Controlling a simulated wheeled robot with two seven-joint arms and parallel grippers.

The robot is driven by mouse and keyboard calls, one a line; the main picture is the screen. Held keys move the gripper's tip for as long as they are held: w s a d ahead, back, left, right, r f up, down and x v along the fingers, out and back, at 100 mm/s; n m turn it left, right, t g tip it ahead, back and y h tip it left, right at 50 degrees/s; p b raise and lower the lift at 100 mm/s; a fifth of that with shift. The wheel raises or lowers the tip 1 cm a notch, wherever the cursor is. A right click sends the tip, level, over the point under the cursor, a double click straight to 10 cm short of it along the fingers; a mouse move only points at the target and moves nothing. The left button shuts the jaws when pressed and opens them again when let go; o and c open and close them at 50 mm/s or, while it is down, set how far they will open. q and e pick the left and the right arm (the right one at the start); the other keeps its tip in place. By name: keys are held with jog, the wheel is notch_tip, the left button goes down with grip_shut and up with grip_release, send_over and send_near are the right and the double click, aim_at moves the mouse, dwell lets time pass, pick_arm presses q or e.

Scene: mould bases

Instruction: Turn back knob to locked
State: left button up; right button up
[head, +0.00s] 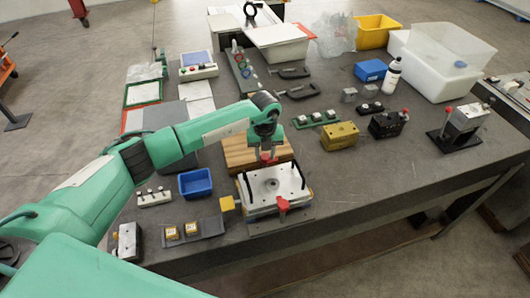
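The mould base (258,200) is a white-topped block with black handles, near the front edge of the table. Its back knob (267,160) is red and sits at the far edge of the block. A red front knob (283,205) shows on the near edge. My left gripper (266,153) points down right at the back knob, its fingers apart on either side of it. I see no clear contact, and the fingers partly hide the knob, so its setting cannot be read. My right gripper is not in view.
A wooden block (236,152) lies just behind the mould base. A brass block (340,136) stands to the right. The table's front right is clear.

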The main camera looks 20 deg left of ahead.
pick_arm(q)
jog(key=c, duration=0.3)
jog(key=shift+f+b, duration=0.15)
jog(key=shift+b, duration=0.3)
jog(key=shift+c, duration=0.2)
jog(key=m+b, duration=1.3)
jog(key=b, duration=0.5)
jog(key=shift+f+m, duration=0.1)
jog(key=shift+m, duration=0.3)
jog(key=shift+m+b, duration=1.05)
jog(key=shift+m, duration=0.35)
jog(key=shift+r+m+b, duration=0.25)
jog(key=shift+m+b, duration=0.45)
jog(key=o, duration=1)
